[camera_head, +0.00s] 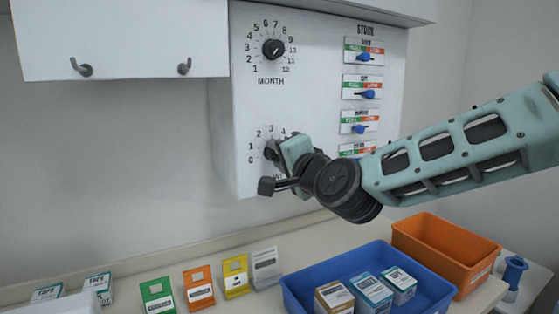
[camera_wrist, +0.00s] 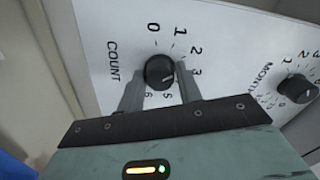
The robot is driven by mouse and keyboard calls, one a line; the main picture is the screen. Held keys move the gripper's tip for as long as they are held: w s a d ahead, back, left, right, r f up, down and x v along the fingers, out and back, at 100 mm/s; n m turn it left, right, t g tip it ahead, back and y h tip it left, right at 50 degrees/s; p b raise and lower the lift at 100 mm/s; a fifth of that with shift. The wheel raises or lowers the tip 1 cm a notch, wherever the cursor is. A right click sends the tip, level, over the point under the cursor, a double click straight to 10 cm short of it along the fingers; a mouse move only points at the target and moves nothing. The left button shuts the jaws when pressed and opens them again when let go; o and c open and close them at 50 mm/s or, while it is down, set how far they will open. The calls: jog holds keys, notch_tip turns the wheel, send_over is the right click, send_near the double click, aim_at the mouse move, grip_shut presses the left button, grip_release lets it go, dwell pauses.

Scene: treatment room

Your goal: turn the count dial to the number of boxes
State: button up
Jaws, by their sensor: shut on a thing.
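The black count dial (camera_wrist: 159,70) is on the white panel, with numbers from 0 to 6 around it; the 4 is hidden. Its pale mark points to the right, roughly toward the 3; I cannot tell exactly. My gripper (camera_wrist: 160,80) is shut on the dial, one finger on each side. In the head view my gripper (camera_head: 278,151) covers most of the dial and its right-hand numbers. Three boxes stand in the blue bin (camera_head: 300,303): a brown one (camera_head: 334,296), a teal and white one (camera_head: 371,292) and another teal and white one (camera_head: 399,284).
The month dial (camera_head: 273,49) is above, and stock sliders (camera_head: 368,57) are on the panel's right. An orange bin (camera_head: 440,245) stands right of the blue bin. Coloured cards (camera_head: 198,287) and tape boxes (camera_head: 98,287) stand on the counter at left. A cabinet (camera_head: 120,40) hangs upper left.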

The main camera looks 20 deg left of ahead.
dwell(0.3)
jog(key=o, duration=1)
jog(key=shift+d, duration=0.15)
jog(key=b+v, duration=0.3)
jog(key=v, duration=1.4)
jog(key=shift+s+d, duration=0.1)
